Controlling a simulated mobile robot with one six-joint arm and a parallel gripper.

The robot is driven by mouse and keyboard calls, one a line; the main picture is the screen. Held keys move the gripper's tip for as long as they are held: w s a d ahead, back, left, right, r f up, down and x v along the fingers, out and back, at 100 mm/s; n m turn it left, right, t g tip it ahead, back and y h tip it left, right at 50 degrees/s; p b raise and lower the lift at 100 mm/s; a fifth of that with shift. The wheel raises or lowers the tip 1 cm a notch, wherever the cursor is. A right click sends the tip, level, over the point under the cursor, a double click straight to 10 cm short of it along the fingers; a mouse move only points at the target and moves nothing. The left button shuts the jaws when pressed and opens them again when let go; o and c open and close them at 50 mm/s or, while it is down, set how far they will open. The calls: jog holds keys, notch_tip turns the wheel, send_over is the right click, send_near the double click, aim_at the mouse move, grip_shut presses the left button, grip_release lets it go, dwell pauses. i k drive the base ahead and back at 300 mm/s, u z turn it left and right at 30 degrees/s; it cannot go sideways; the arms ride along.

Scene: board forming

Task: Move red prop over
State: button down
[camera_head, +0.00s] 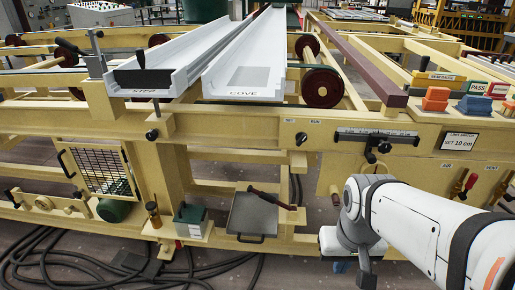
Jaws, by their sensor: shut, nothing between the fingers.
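A dark red rod (272,198), which may be the red prop, lies tilted across the front of the lower frame, its right end lower. It overlaps the top of a grey square plate (252,217) with a dark handle at its bottom edge. My gripper (340,266) is at the lower middle right, pointing down, to the right of and below the rod and apart from it. Only a small part of its end shows below my white wrist. It is shut and empty.
A yellow frame fills the view, with white COVE (262,60) and STEP (165,65) channels on top. A long dark red rail (355,55) runs beside them. Red-handled AIR and VENT levers (465,185) are at right. Black hoses (60,262) lie on the floor.

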aim_at(269, 198)
jog(key=i, duration=1.35)
jog(key=u, duration=0.05)
